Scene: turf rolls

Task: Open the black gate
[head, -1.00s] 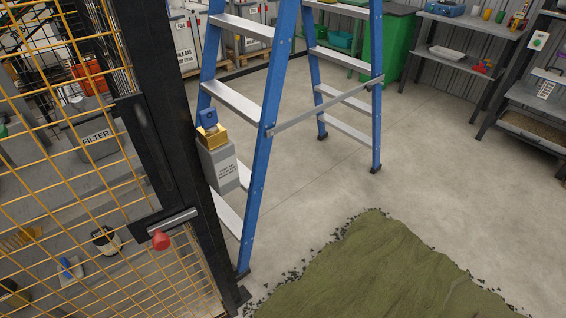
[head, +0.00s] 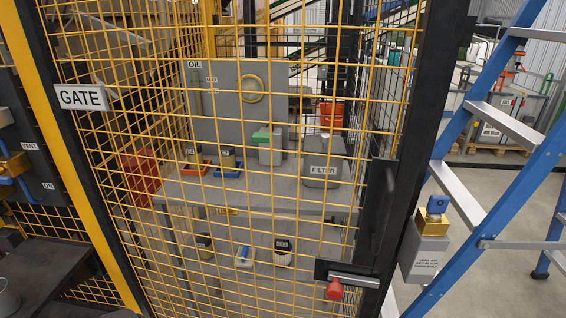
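The black gate (head: 392,190) fills the middle of the head view, a black frame with yellow wire mesh. A white GATE sign (head: 81,97) is at its left side. A silver latch handle (head: 354,281) with a red knob (head: 335,290) sits low on the right side of the frame. A dark upright pull handle (head: 377,212) is above it. The gate looks shut against its right post. Neither of my grippers is in view.
A blue ladder (head: 495,165) stands right of the gate. Behind the mesh is a grey bench (head: 330,211) with a FILTER box (head: 321,165).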

